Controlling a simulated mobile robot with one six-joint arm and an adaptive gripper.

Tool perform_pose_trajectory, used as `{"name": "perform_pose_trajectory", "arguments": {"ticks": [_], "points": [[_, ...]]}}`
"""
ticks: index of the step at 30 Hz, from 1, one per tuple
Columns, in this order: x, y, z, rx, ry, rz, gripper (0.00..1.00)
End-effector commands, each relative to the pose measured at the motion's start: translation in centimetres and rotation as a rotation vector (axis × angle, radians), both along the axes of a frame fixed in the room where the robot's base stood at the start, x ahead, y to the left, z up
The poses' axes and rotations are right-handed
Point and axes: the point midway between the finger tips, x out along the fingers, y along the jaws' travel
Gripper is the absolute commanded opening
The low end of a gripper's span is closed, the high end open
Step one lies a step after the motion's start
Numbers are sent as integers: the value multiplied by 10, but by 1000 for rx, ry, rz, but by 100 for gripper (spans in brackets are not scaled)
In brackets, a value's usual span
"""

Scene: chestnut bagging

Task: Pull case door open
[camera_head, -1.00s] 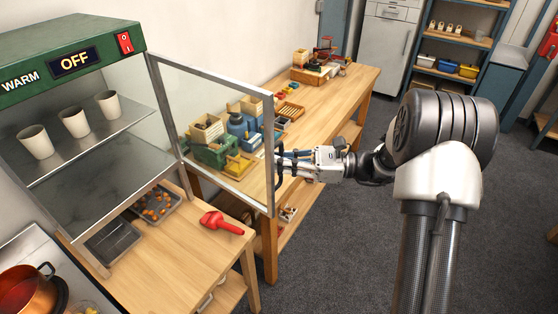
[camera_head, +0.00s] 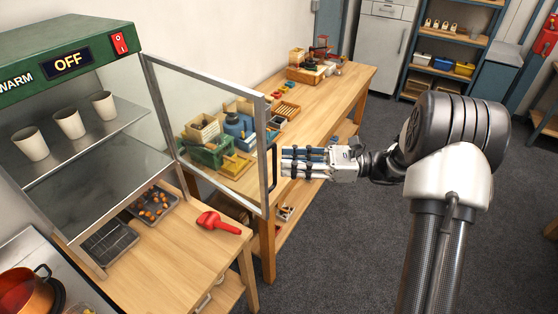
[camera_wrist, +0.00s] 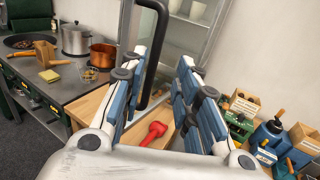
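The glass case door (camera_head: 262,150) stands swung wide open from the green-topped warming case (camera_head: 68,66), which reads OFF. The door's dark handle (camera_head: 274,166) is on its free edge. My gripper (camera_head: 284,162) is just right of the handle with a small gap, fingers pointing at it. In the wrist view the black handle (camera_wrist: 151,55) shows ahead, between the spread fingers and nearer the left one. My gripper (camera_wrist: 161,75) is open and empty. The case interior is exposed, with white cups (camera_head: 68,122) on its shelf.
Behind the door, a long wooden table (camera_head: 325,100) carries boxes and a blue jug (camera_head: 237,127). A copper pot (camera_head: 25,290) stands at lower left. Open floor lies right.

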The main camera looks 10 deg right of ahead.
Motion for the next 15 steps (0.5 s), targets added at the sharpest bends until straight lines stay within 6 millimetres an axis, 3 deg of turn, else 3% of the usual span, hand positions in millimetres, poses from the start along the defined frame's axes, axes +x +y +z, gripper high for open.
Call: {"name": "perform_pose_trajectory", "arguments": {"ticks": [7, 15], "points": [[-13, -52, -1, -1, -1, -3, 29], [-20, -76, 0, -1, 0, 0, 29]]}}
